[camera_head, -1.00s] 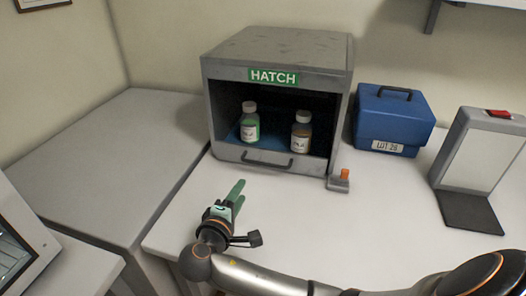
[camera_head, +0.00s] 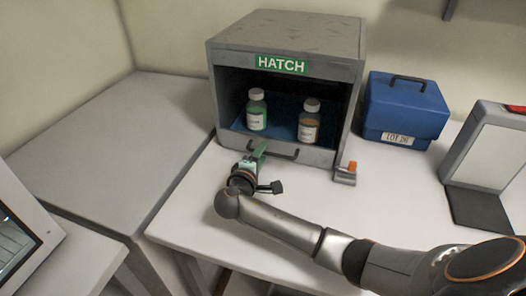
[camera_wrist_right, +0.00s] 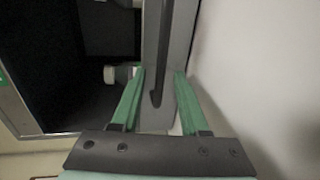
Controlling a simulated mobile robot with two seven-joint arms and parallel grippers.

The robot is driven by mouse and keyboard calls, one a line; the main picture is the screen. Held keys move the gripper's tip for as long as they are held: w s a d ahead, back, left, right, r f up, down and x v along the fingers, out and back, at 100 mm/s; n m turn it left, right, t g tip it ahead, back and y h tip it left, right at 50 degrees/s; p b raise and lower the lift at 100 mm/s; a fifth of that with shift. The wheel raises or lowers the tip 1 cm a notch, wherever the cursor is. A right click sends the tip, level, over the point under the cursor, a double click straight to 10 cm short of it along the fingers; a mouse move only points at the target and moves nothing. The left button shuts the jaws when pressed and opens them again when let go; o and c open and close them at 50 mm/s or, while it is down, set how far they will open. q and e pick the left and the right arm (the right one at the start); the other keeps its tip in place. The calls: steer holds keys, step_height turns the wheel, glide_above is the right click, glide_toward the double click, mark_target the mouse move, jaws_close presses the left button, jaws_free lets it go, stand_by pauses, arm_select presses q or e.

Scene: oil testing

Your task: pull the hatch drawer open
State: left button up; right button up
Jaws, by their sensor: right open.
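The grey hatch (camera_head: 285,40) stands on the white table with its front open. Its drawer front (camera_head: 310,156) is a low grey panel across the bottom, with a dark bar handle (camera_head: 287,154). In the head view my right gripper (camera_head: 257,153) is at the left part of the handle. In the right wrist view the green fingers (camera_wrist_right: 157,95) are open, one on each side of the drawer front and the handle (camera_wrist_right: 165,70). Whether they touch is unclear. My left gripper is out of view.
A blue case (camera_head: 403,112) stands right of the hatch. A small block with an orange top (camera_head: 347,172) sits by its right front corner. A grey-framed panel stand (camera_head: 490,150) is farther right.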

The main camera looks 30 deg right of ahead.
steer(key=shift+x, duration=0.9)
jaws_close()
stand_by(0.9)
